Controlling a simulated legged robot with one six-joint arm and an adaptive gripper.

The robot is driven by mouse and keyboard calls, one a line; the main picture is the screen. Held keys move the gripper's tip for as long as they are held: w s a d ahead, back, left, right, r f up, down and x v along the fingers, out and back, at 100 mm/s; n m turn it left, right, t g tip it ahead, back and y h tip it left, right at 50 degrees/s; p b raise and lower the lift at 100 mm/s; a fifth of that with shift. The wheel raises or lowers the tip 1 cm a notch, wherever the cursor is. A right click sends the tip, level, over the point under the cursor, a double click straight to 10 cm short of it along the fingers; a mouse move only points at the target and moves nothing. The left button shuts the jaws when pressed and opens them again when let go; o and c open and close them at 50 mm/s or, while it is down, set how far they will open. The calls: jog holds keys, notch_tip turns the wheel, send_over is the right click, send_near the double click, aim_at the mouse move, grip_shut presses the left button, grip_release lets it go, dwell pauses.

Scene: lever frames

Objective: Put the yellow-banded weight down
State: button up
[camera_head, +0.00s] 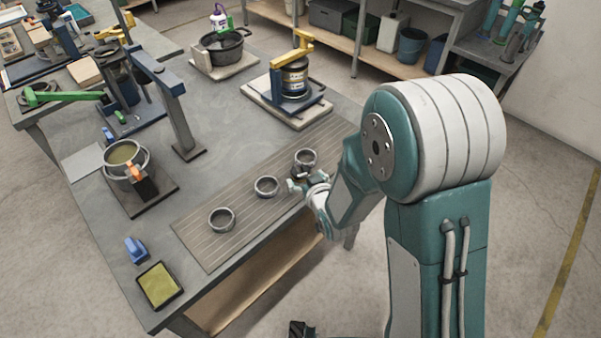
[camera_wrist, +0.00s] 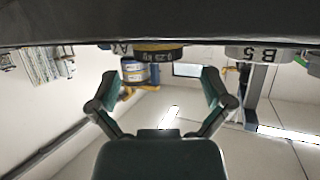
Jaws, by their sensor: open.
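My gripper (camera_wrist: 160,88) is open, with its two fingers spread wide and nothing between them in the wrist view, which looks upside down. A dark weight with a yellow band (camera_wrist: 160,47) and a kilogram marking shows beyond the fingertips, apart from them, near the dark surface along the top edge. Part of it is cut off by that surface. In the head view my gripper (camera_head: 297,185) is low over the front right of the slatted mat (camera_head: 243,220), close to the rightmost grey ring (camera_head: 305,157). I cannot make out the yellow band there.
Two more grey rings, the middle one (camera_head: 267,187) and the left one (camera_head: 221,220), are on the mat. Behind stand a can on a clamp stand (camera_head: 292,80), a black pot (camera_head: 222,48) and a lever post (camera_head: 180,125). A pot (camera_head: 125,160) stands at left.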

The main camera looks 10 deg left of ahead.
jog(key=shift+v, duration=2.1)
